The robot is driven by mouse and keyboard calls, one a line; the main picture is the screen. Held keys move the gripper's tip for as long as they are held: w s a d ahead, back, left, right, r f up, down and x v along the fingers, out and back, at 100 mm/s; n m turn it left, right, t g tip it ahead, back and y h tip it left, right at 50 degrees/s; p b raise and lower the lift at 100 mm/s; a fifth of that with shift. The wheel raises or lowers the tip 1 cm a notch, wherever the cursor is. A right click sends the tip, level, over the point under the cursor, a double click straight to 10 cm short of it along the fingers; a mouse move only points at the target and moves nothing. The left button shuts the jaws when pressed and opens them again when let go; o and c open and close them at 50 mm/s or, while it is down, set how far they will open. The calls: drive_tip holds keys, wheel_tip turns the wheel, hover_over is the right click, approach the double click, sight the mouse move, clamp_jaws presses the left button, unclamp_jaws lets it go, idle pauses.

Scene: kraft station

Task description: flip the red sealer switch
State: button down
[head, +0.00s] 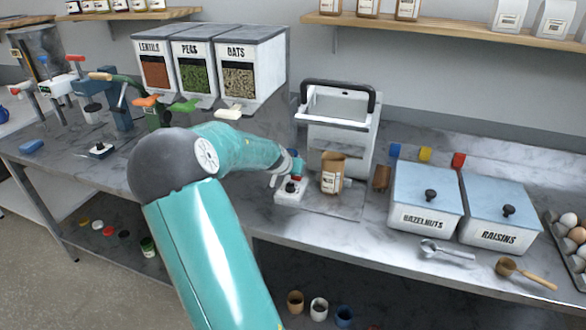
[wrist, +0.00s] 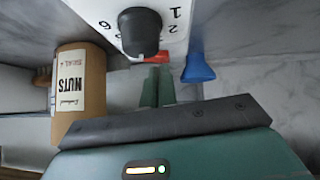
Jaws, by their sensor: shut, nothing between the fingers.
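In the wrist view a small red part (wrist: 150,59), which looks like the red switch, sits at the edge of a white panel (wrist: 178,22) with a black knob (wrist: 140,30) and printed numbers. My gripper (wrist: 158,72) is shut and empty. Its fingertips are right at the red part and partly hide it; I cannot tell whether they touch. In the head view my gripper is at a small white control box (head: 290,195) with a black knob, left of the white sealer (head: 340,135) with a black handle. A spot of red shows there (head: 296,178).
A blue lever-like part (wrist: 197,68) is close right of my fingers in the wrist view. A brown nuts bag (wrist: 82,90) stands to the left there and in front of the sealer in the head view (head: 332,174). Hazelnut (head: 425,198) and raisin (head: 500,207) bins stand right.

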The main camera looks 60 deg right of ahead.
drive_tip(key=r, duration=0.4)
drive_tip(key=shift+s+d, duration=0.1)
drive_tip(key=shift+s, duration=0.15)
drive_tip(key=s+v, duration=0.2)
drive_tip(key=v, duration=0.7)
drive_tip(key=shift+a+r, duration=0.15)
drive_tip(key=shift+a, duration=0.15)
